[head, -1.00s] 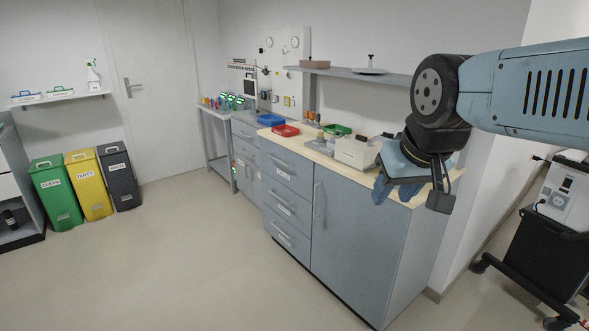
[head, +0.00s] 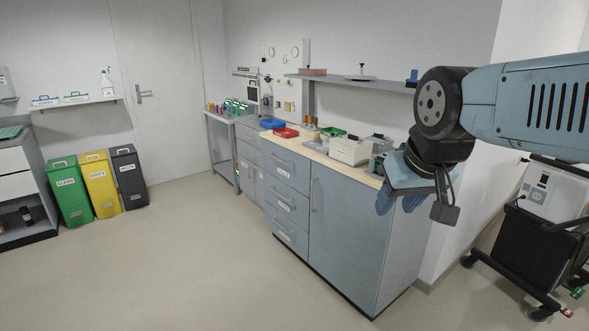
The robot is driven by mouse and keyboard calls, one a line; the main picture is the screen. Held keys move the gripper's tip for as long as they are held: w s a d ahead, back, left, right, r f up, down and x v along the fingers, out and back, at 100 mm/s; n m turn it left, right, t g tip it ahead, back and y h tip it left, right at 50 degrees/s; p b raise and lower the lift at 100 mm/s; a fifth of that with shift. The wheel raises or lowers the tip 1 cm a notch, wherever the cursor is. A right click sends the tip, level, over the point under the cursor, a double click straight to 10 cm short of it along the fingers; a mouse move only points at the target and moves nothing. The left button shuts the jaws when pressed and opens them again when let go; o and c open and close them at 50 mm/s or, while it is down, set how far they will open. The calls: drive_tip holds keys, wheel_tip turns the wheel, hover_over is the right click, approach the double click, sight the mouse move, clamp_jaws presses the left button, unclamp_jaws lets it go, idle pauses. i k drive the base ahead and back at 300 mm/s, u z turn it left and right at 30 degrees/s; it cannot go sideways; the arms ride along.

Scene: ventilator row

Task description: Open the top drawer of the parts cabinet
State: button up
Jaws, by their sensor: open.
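The grey-blue cabinet under the wooden worktop has a column of three drawers on its left and a tall door (head: 352,235) on its right. Its top drawer (head: 287,172) has a bar handle and a small white label too small to read, so I cannot tell from it which cabinet is the parts cabinet. The top drawer looks closed, as do the middle drawer (head: 286,205) and bottom drawer (head: 289,236). My gripper (head: 413,198) hangs at the right, in front of the worktop's right end, with blue fingers spread apart and empty. It is well right of the drawers.
Another drawer cabinet (head: 249,144) stands farther left. A black trolley (head: 545,240) stands right. Green, yellow and dark bins (head: 99,187) stand left. The floor before the cabinet is clear.

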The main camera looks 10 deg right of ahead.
sight(291, 167)
drive_tip(key=z, duration=0.05)
drive_tip(key=k, duration=0.25)
drive_tip(key=u, duration=0.2)
drive_tip(key=i, duration=1.2)
drive_tip(key=u, duration=0.35)
drive_tip(key=i, duration=2.2)
drive_tip(key=z, duration=0.15)
